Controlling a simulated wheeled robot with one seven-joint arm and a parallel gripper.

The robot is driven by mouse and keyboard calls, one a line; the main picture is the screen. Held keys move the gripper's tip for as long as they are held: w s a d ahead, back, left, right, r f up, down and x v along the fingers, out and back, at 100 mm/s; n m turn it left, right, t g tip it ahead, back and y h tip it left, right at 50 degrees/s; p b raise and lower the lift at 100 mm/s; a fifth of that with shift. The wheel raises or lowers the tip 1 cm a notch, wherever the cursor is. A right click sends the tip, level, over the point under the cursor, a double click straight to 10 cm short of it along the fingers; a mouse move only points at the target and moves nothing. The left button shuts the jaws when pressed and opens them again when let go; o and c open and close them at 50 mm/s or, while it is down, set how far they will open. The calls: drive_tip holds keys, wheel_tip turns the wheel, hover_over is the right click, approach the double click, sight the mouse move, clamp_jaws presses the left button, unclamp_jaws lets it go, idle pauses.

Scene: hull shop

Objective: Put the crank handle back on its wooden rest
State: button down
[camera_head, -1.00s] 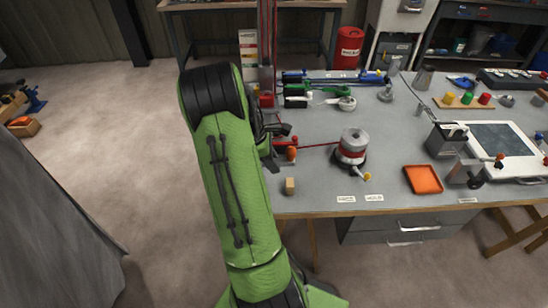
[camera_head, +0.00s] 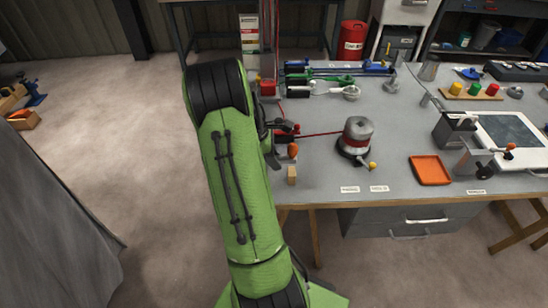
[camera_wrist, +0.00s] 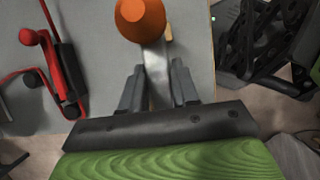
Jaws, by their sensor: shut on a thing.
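The crank handle shows in the wrist view as an orange knob (camera_wrist: 140,18) on a grey metal bar. My gripper (camera_wrist: 154,75) is shut on the bar, with one finger on each side. In the head view the orange knob (camera_head: 292,150) shows just right of my arm, and the arm hides most of my gripper. The wooden rest (camera_head: 291,175), a small pale block, stands near the table's front left corner, just in front of the knob. In the wrist view a bit of pale wood (camera_wrist: 169,32) shows beside the bar, mostly hidden. I cannot tell whether handle and rest touch.
A winch drum (camera_head: 357,135) with a red line stands right of the handle. A red part (camera_wrist: 28,37) lies left of my gripper in the wrist view. An orange tray (camera_head: 430,170) lies further right.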

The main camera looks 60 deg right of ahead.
drive_tip(key=shift+f, duration=0.45)
idle(0.7)
drive_tip(key=shift+f, duration=0.45)
drive_tip(key=shift+f+b, duration=0.45)
drive_tip(key=shift+f, duration=0.9)
idle(1.0)
drive_tip(key=shift+c, duration=1.8)
unclamp_jaws()
wheel_tip(320, 180, up, 8)
drive_tip(key=p, duration=0.7)
drive_tip(key=shift+r, duration=0.1)
